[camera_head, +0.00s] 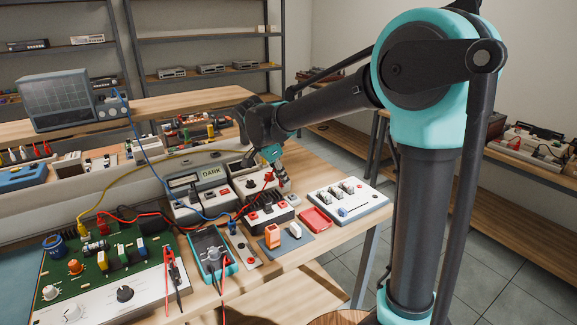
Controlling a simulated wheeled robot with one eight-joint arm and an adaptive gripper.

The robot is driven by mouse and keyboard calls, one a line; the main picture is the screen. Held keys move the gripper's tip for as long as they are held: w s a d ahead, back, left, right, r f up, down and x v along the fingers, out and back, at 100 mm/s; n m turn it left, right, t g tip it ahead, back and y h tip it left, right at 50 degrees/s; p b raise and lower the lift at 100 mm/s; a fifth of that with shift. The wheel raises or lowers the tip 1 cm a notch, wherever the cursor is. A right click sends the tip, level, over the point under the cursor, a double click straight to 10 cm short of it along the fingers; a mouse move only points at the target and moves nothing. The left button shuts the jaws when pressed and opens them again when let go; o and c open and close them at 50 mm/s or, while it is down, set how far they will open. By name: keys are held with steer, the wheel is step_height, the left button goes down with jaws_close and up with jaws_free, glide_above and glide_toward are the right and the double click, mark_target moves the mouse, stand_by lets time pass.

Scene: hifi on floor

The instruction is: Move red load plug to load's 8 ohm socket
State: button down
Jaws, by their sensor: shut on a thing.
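The load is a dark finned box with a pale front (269,215), standing on the bench in the middle. Its front carries red and black sockets; the 8 ohm marking is too small to read. My gripper (277,178) points down just above the back of the load and is shut on the red load plug (268,176). A red cable runs from the plug down to the left. The plug is apart from the load's front sockets. My fingers partly hide the plug's lower end.
A green circuit board (110,265) and teal multimeter (212,252) stand left, with red, yellow and blue cables across the bench. A white switch panel (347,200) and red tray (315,219) lie right.

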steer(key=shift+f, duration=2.35)
steer(key=shift+f, duration=1)
stand_by(1.9)
steer(key=c, duration=1.4)
jaws_free()
steer(key=shift+c, duration=0.2)
steer(key=d+v, duration=0.1)
steer(key=v, duration=1.5)
steer(key=shift+w+r, duration=0.35)
steer(key=shift+r, duration=0.25)
